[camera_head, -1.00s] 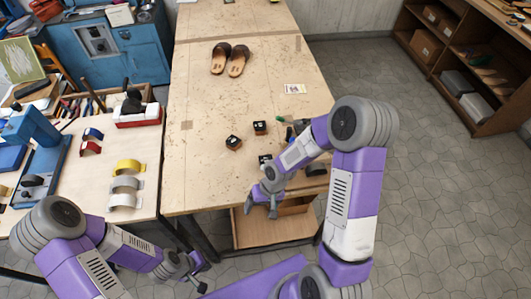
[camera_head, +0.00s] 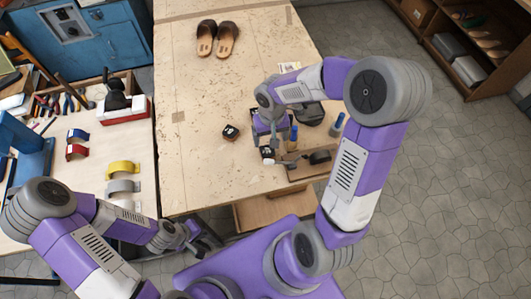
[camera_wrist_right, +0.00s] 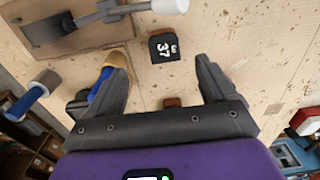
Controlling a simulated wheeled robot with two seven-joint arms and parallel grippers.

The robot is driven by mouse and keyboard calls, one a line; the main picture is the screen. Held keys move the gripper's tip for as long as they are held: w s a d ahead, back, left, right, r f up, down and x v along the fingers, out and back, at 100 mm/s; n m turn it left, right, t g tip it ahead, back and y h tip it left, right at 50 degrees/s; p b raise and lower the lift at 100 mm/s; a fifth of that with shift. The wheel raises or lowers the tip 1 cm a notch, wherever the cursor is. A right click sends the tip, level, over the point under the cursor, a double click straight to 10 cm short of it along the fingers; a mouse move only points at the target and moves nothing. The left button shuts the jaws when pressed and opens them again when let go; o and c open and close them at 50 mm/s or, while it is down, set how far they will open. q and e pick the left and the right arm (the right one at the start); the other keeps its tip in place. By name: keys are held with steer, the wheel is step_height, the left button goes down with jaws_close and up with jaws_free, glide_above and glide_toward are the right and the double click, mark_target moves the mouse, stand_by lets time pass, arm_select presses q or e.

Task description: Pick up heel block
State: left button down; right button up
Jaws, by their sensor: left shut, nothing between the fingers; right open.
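Small dark heel blocks with white numbers lie on the wooden table (camera_head: 190,160). One heel block (camera_head: 230,132) lies left of my right gripper (camera_head: 271,138), and another heel block (camera_head: 267,152) shows just below it. In the right wrist view, a block marked 37 (camera_wrist_right: 164,46) lies just beyond the gap between the open fingertips (camera_wrist_right: 162,66). A brownish block (camera_wrist_right: 172,102) is partly hidden by the gripper body. My right gripper is empty and points down over the table. My left gripper (camera_head: 208,243) is shut and empty, below the table's front edge.
Brown sandals (camera_head: 228,40) lie at the back. A wooden board with a dark tool (camera_head: 319,157) is close to the right gripper, with a blue-handled tool (camera_head: 338,124) nearby. The table's left half is mostly clear.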

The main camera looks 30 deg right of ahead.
mark_target(268, 150)
steer(key=w+f+b, duration=0.1)
steer(key=f, duration=0.1)
steer(key=shift+w+d+f+b, duration=0.1)
steer(key=shift+w+f+b, duration=0.2)
steer(key=shift+w+b, duration=0.1)
steer(key=shift+s+f, duration=0.2)
steer(key=shift+f, duration=0.35)
steer(key=f, duration=0.6)
steer(key=shift+s+a+f, duration=0.15)
steer(key=shift+s+a, duration=0.05)
steer(key=shift+a, duration=0.1)
arm_select(q)
steer(key=f, duration=0.1)
steer(key=w+f, duration=0.1)
steer(key=f, duration=0.1)
steer(key=shift+w+f, duration=0.1)
steer(key=shift+w, duration=0.15)
arm_select(e)
steer(key=c, duration=1.2)
steer(key=shift+o, duration=0.2)
